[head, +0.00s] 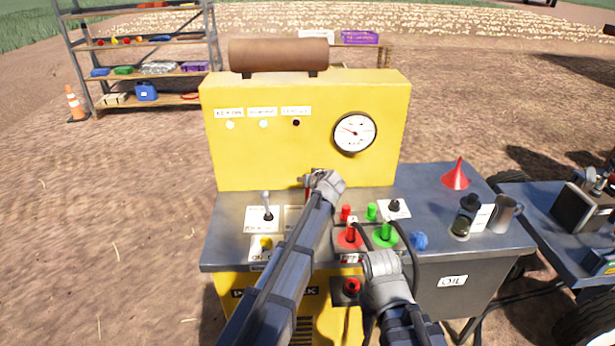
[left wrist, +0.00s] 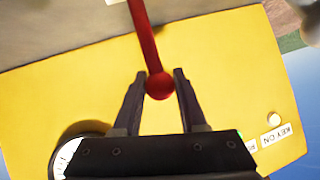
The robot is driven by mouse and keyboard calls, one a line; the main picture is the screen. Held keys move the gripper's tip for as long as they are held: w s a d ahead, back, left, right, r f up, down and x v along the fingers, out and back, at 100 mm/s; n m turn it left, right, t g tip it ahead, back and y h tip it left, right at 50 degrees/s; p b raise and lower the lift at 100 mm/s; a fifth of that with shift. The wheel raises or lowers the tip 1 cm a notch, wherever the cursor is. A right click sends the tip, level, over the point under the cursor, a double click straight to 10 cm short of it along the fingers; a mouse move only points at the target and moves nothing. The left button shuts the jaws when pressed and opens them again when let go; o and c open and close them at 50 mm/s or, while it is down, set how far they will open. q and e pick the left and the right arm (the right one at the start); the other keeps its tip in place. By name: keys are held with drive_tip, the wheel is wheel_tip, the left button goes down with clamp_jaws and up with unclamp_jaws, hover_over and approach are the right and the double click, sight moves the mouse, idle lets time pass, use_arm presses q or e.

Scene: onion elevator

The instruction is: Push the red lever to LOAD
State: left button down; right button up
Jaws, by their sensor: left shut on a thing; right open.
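The red lever (left wrist: 150,50) has a round red knob (left wrist: 159,86). In the left wrist view the knob is between the two fingers of my left gripper (left wrist: 160,88), which is closed on it. In the head view my left gripper (head: 316,178) is at the front of the yellow panel and hides most of the lever; a bit of red (head: 307,188) shows beside it. The LOAD mark and the lever's setting cannot be read. My right gripper (head: 382,236) is open by the green knob (head: 385,231) on the console.
The grey console (head: 230,222) carries a grey toggle (head: 267,208), a red knob (head: 350,235), a blue knob (head: 419,240) and a small lantern (head: 465,215). A red funnel (head: 456,177) and a metal mug (head: 503,214) stand at right. A gauge (head: 355,132) is on the yellow panel (head: 270,160).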

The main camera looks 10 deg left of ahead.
use_arm(q)
drive_tip(key=shift+w+a+f, duration=0.2)
drive_tip(key=shift+w+f, duration=0.05)
drive_tip(key=shift+w, duration=0.45)
drive_tip(key=shift+c, duration=2.3)
unclamp_jaws()
drive_tip(key=shift+w, duration=0.1)
drive_tip(key=p+v, duration=0.3)
drive_tip(key=v, duration=0.4)
drive_tip(key=shift+s+r+p, duration=0.25)
drive_tip(key=shift+s+p, duration=0.05)
drive_tip(key=shift+p, duration=0.05)
drive_tip(key=shift+d, duration=0.1)
